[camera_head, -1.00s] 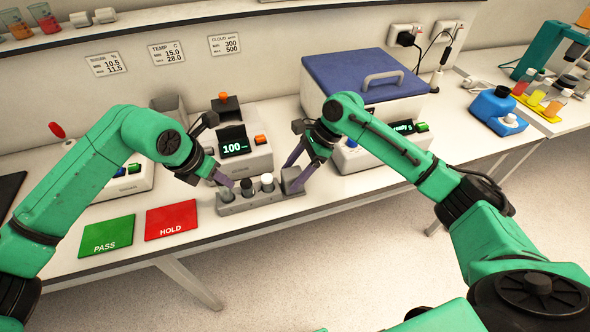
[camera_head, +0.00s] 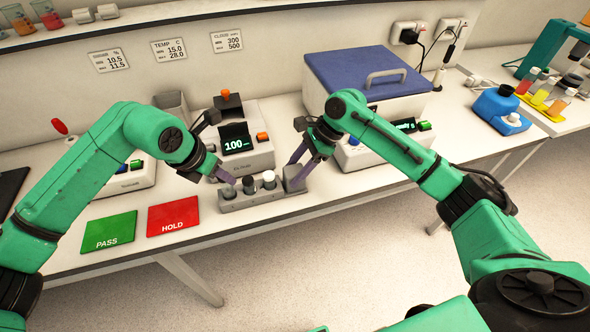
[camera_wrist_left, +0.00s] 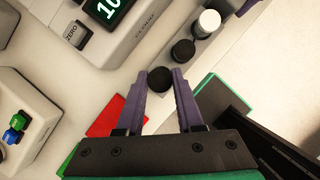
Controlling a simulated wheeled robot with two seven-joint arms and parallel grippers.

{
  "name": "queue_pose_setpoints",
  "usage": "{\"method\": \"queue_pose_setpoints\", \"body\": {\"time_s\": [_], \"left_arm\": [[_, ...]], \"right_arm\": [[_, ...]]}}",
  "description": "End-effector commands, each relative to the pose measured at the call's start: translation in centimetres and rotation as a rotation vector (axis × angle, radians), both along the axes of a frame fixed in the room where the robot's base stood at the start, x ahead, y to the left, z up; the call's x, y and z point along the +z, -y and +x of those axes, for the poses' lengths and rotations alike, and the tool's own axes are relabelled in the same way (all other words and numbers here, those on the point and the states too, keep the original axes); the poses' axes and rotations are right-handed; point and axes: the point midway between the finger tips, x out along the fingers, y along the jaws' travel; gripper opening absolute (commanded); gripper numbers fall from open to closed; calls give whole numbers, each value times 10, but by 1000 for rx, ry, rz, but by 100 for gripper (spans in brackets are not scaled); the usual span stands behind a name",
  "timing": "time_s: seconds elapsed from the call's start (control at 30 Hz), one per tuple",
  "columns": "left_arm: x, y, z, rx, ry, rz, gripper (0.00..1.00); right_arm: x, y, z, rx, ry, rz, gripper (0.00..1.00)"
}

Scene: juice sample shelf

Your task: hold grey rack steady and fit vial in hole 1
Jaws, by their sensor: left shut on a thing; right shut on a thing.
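The grey rack (camera_head: 262,201) stands near the front edge of the bench. A vial with a dark cap (camera_wrist_left: 160,79) is at the rack's left end, between the fingers of my left gripper (camera_head: 226,179). The vial looks upright and low in the rack; how deep it sits in the hole I cannot tell. A second dark-capped vial (camera_head: 248,185) and a white-capped vial (camera_head: 269,180) stand in the rack to its right. My right gripper (camera_head: 297,166) is shut on the raised block at the rack's right end.
A green PASS mat (camera_head: 108,231) and a red HOLD mat (camera_head: 173,216) lie left of the rack. An instrument reading 100 (camera_head: 245,152) stands close behind it. A blue-lidded box (camera_head: 350,75) stands behind on the right. The bench's front edge is close.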

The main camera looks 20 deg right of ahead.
Motion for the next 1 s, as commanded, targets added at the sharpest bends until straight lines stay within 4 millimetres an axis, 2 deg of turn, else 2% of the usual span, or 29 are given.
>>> {"method": "queue_pose_setpoints", "body": {"time_s": [1.0], "left_arm": [[-21, 0, 0, 1, -1, 0, 0]], "right_arm": [[1, 0, 0, -1, 2, 0, 19]]}}
